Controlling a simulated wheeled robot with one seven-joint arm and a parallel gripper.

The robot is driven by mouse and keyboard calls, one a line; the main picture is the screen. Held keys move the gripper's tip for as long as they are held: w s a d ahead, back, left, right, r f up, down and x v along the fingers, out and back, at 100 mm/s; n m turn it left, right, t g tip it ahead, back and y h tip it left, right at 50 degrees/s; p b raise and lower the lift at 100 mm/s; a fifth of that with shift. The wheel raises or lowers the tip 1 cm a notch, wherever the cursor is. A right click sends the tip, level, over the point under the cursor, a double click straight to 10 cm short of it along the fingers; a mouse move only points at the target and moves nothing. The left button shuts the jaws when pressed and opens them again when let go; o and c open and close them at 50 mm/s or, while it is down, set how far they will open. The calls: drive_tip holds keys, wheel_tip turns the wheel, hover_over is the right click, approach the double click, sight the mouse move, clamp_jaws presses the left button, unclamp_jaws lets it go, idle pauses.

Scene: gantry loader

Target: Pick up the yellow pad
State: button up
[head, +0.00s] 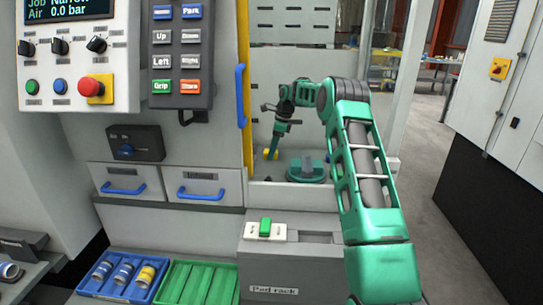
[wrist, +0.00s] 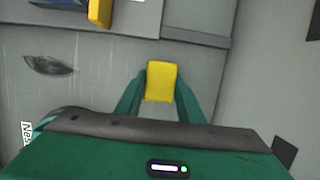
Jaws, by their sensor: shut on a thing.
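The yellow pad (wrist: 161,82) is a small rounded block, held between the two green fingers of my gripper (wrist: 160,98) in the wrist view. The fingers close on its two sides, and its far end shows clear. In the head view the pad (head: 270,154) is a small yellow spot at the tip of my gripper (head: 272,151), inside the machine bay behind the front panel. Whether it touches the surface beneath cannot be told from these frames.
A round green fixture (head: 306,171) stands right of the gripper in the bay. A yellow post with a blue handle (head: 241,98) edges the opening on the left. Blue (head: 112,293) and green trays stand lower left.

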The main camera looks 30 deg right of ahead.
drive_tip(key=shift+r, duration=0.1)
drive_tip(key=shift+r, duration=0.55)
wheel_tip(320, 180, up, 3)
drive_tip(key=a+r, duration=0.2)
drive_tip(key=a, duration=0.2)
drive_tip(key=s+a+r, duration=0.1)
drive_tip(key=a+r, duration=0.1)
drive_tip(key=a, duration=0.1)
drive_tip(key=s+a+r, duration=0.1)
drive_tip(key=a+r, duration=0.1)
drive_tip(key=a, duration=0.2)
drive_tip(key=shift+s+a+r, duration=0.2)
drive_tip(key=shift+a+r, duration=0.1)
drive_tip(key=shift+r, duration=0.1)
drive_tip(key=o, duration=0.5)
drive_tip(key=c, duration=0.4)
drive_tip(key=shift+s+d, duration=0.1)
drive_tip(key=shift+c, duration=0.2)
